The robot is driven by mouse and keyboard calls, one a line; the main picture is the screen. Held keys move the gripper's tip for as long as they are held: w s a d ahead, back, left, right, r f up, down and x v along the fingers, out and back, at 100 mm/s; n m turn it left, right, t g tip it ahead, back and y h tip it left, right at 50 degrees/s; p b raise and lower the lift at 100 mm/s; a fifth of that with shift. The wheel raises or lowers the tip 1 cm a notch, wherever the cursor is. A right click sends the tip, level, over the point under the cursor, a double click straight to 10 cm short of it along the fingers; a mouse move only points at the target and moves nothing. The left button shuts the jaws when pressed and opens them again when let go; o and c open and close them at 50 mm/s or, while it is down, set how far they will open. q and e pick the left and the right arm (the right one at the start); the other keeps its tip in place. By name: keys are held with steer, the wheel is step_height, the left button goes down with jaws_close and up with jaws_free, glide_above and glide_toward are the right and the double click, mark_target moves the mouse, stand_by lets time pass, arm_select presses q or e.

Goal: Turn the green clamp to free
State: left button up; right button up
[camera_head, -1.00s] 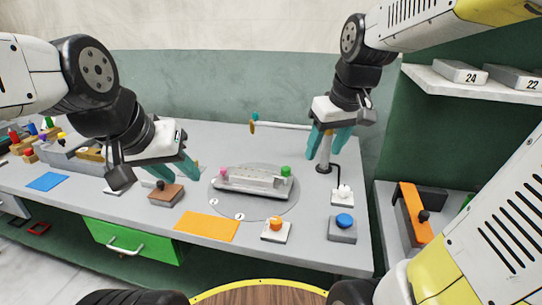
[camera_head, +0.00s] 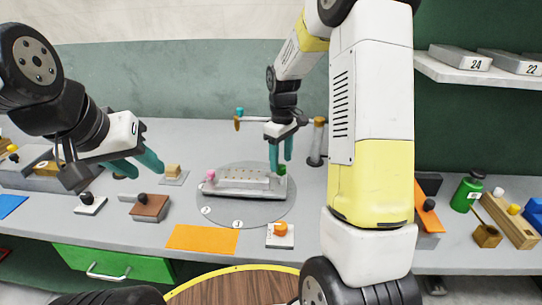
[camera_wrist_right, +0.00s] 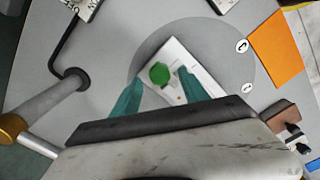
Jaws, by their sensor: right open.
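The green clamp (camera_head: 282,170) is a small green knob at the right end of a light grey fixture (camera_head: 240,190). A pink knob (camera_head: 210,175) stands at the fixture's left end. The fixture rests on a round grey plate (camera_head: 275,213). My right gripper (camera_head: 281,158) is open and points down over the green clamp. In the right wrist view, the green clamp (camera_wrist_right: 159,73) shows between its two teal fingers, with gaps on both sides. My left gripper (camera_head: 147,172) is open and empty above the table, left of the fixture.
An orange mat (camera_head: 203,238) and an orange button (camera_head: 280,229) lie in front of the plate. A brown block with a black knob (camera_head: 150,207) stands left. A post with a horizontal bar (camera_head: 318,140) stands behind, right. My right arm hides the table's right part.

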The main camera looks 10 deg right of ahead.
steer(key=shift+f, duration=1.3)
jaws_close()
